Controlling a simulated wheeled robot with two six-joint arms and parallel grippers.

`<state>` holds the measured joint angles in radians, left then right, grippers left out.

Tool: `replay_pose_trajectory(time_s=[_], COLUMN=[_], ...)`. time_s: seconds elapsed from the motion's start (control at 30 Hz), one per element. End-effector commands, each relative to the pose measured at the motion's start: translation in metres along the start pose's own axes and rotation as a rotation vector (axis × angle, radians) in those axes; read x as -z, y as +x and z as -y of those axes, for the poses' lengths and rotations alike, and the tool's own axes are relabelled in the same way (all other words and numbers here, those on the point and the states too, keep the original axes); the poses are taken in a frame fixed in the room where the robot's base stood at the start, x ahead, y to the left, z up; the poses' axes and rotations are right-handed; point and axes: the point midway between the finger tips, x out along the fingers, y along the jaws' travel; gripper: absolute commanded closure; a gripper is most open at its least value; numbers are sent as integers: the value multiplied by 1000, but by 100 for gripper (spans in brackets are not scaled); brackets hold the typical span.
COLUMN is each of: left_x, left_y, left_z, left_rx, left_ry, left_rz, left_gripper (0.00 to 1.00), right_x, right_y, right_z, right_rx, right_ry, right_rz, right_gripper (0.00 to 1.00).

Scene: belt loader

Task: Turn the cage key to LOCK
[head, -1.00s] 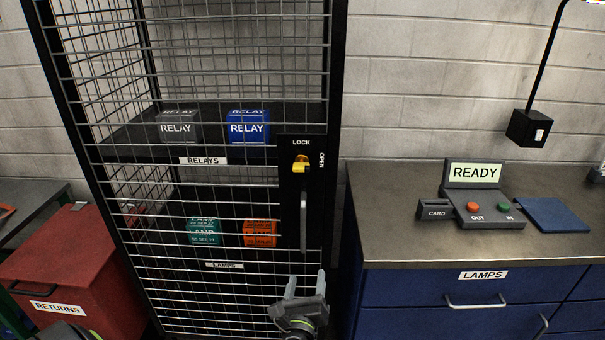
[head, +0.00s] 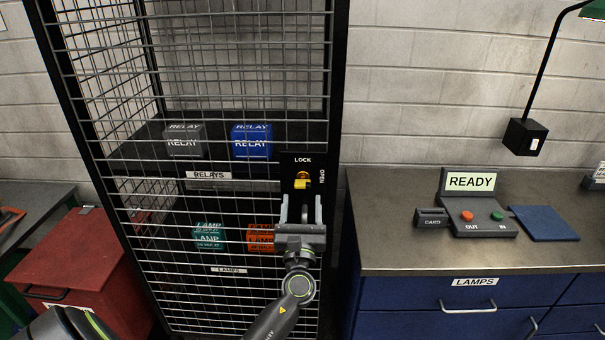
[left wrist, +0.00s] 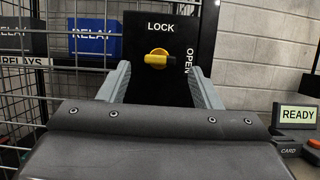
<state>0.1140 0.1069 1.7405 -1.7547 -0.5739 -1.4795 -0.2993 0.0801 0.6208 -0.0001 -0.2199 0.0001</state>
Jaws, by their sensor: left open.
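The yellow cage key (head: 302,181) sits on the black lock plate (head: 290,160) on the cage's right front. LOCK is printed above it and OPEN to its right. In the left wrist view the key (left wrist: 158,58) has its yellow bar lying roughly level, in line with neither word clearly upright. My left gripper (head: 301,202) is open, its fingers pointing up just below the key in the head view. In the left wrist view the key shows between the two fingertips, apart from both. The gripper partly hides the door handle. My right gripper is not in view.
The mesh cage holds grey (head: 184,142) and blue (head: 251,141) relay boxes above teal (head: 209,236) and orange (head: 260,238) boxes. A bench (head: 390,200) with a READY terminal (head: 470,181) stands right. A red bin (head: 65,255) is at left.

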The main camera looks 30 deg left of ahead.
Motion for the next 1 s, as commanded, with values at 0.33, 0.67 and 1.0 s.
replay_pose_trajectory(time_s=[0.33,0.67,1.0], left_x=[-1,1,1], left_y=[58,66,66], left_z=[0,0,0], left_rx=[0,-1,0], left_ry=[0,-2,-2], left_rz=[0,-1,-1], left_gripper=[42,42,72], right_x=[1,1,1], right_y=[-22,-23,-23], right_z=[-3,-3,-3], right_rx=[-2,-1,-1], right_ry=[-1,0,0], right_rz=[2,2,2], right_gripper=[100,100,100])
